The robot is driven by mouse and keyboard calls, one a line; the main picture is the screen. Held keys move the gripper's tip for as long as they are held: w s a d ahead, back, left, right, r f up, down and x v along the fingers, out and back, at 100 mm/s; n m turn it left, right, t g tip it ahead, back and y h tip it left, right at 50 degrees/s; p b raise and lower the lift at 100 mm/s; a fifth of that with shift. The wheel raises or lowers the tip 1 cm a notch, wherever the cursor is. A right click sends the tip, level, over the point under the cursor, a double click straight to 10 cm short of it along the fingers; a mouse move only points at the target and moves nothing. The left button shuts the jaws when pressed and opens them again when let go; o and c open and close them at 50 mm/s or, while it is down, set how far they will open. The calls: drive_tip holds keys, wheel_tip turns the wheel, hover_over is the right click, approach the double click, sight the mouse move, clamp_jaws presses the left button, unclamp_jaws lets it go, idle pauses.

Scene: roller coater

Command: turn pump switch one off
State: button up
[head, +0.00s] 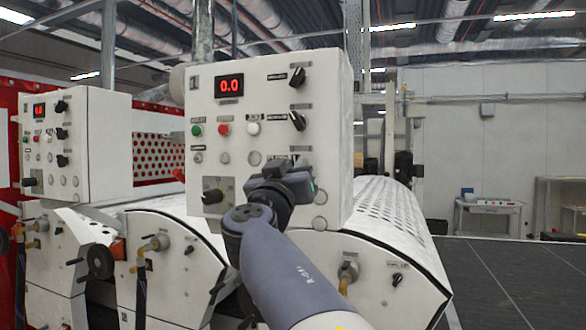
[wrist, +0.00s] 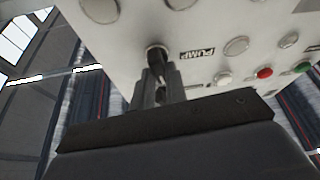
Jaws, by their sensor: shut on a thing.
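The pump switch (wrist: 156,55) is a small dark knob on a pale control panel (wrist: 185,45), beside a label reading PUMP in the wrist view. My gripper (wrist: 158,85) is shut on this knob, its two fingers on either side of it. In the head view my gripper (head: 300,178) is at the lower right of the nearer control box (head: 270,95); there it hides the switch. The knob's turn position is hard to tell because the fingers cover much of it.
The box also carries a red 0.0 display (head: 229,86), two black rotary knobs (head: 297,77), and green, red and white buttons (head: 224,129). A second box (head: 85,150) stands left. Rollers and pipe fittings lie below.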

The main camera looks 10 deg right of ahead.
clamp_jaws()
drive_tip(key=shift+d+n+t+y+b, duration=0.15)
drive_tip(key=shift+n+y+b, duration=0.45)
drive_tip(key=shift+n, duration=0.95)
drive_tip(key=shift+a+n+t+y+b, duration=0.1)
drive_tip(key=shift+n+t+y+b, duration=0.15)
drive_tip(key=shift+n+y, duration=1)
drive_tip(key=shift+n+h, duration=0.3)
drive_tip(key=shift+h, duration=0.05)
drive_tip(key=o, duration=0.6)
unclamp_jaws()
drive_tip(key=shift+o, duration=0.2)
